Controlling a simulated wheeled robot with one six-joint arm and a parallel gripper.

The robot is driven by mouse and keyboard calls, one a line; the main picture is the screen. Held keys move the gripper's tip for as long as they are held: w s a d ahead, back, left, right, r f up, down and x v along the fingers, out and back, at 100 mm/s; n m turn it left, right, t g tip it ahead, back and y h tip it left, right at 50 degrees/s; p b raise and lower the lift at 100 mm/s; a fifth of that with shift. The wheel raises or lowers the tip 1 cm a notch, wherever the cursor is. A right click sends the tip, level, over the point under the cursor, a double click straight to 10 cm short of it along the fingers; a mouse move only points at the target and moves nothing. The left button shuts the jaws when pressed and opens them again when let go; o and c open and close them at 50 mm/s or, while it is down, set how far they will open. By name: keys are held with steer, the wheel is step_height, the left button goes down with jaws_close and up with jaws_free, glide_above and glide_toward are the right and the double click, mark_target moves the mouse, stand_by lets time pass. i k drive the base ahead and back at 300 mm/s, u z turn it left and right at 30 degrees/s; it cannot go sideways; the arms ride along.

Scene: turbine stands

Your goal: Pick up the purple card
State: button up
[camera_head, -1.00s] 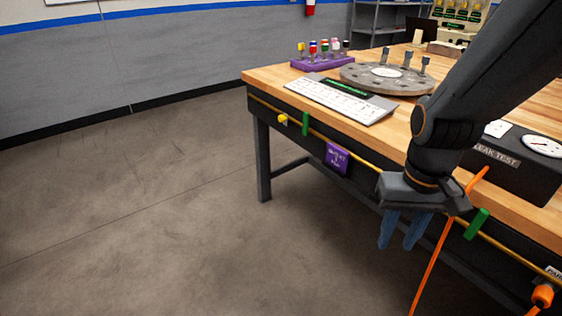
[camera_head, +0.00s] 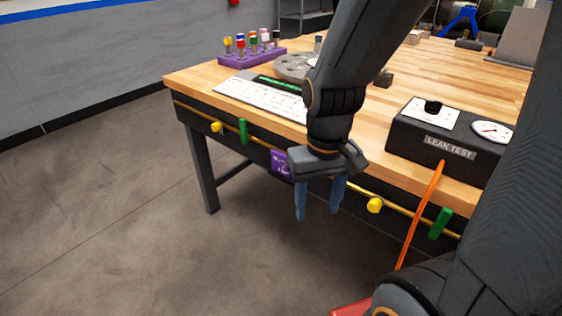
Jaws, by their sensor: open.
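My gripper (camera_head: 319,212) points down in front of the bench's front edge, just right of the card in the picture. Its two blue fingers are apart with nothing between them. I cannot tell how far the gripper is from the card in depth.
An orange hose (camera_head: 420,215) hangs from the box. Green clips (camera_head: 243,131) and yellow knobs (camera_head: 375,204) line the rail. Floor at left is clear.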

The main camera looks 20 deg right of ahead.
mark_target(279, 158)
steer(key=k, duration=1)
steer(key=u, duration=1.45)
steer(key=i, duration=1.15)
steer(key=z, duration=2.6)
